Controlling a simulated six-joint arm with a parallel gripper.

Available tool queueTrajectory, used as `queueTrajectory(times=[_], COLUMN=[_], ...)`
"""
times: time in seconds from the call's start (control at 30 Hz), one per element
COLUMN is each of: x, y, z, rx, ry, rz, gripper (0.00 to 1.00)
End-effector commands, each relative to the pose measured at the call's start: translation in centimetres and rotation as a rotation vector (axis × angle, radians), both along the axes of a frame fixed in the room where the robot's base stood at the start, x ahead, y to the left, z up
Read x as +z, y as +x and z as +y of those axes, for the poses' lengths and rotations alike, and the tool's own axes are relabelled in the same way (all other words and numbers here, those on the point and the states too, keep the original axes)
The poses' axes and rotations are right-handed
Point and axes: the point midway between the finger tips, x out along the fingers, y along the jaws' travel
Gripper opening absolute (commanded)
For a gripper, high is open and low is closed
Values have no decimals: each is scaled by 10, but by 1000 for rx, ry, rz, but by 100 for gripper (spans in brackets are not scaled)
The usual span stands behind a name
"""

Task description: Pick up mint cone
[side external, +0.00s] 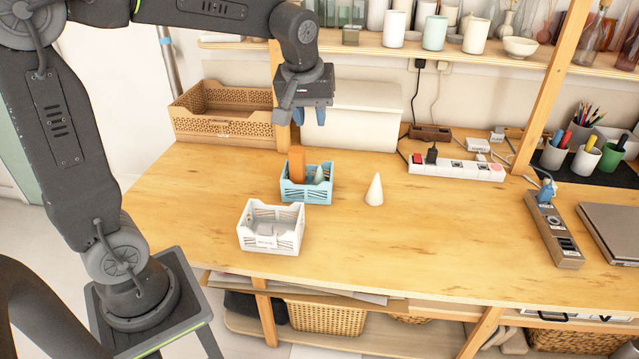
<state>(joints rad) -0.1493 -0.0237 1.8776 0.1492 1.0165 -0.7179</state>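A small mint-green cone (319,176) stands inside the light-blue crate (306,194), right of a tall orange block (297,164). Its lower part is hidden by the crate wall. My gripper (310,117) hangs above and behind the blue crate, fingers pointing down. Its two blue fingertips are apart, with nothing visible between them. It touches neither the crate nor the cone.
A white cone (374,190) stands on the wooden table right of the blue crate. An empty-looking white crate (270,240) is in front. A tan basket (222,130) stands at back left, a power strip (456,168) at back right. The table's middle right is clear.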

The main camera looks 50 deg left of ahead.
Motion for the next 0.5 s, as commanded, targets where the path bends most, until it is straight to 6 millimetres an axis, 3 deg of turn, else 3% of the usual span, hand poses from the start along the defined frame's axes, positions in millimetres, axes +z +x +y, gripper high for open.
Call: queueTrajectory(times=[0.03, 0.2, 0.33, 0.5], x=[-10, -46, -80, -113], y=[20, 75, 106, 127], z=[13, 54, 85, 111], rx=[81, 359, 550, 717], ry=[-7, -15, -12, -3], rz=[20, 51, 66, 73], gripper=[31, 31, 31, 31])
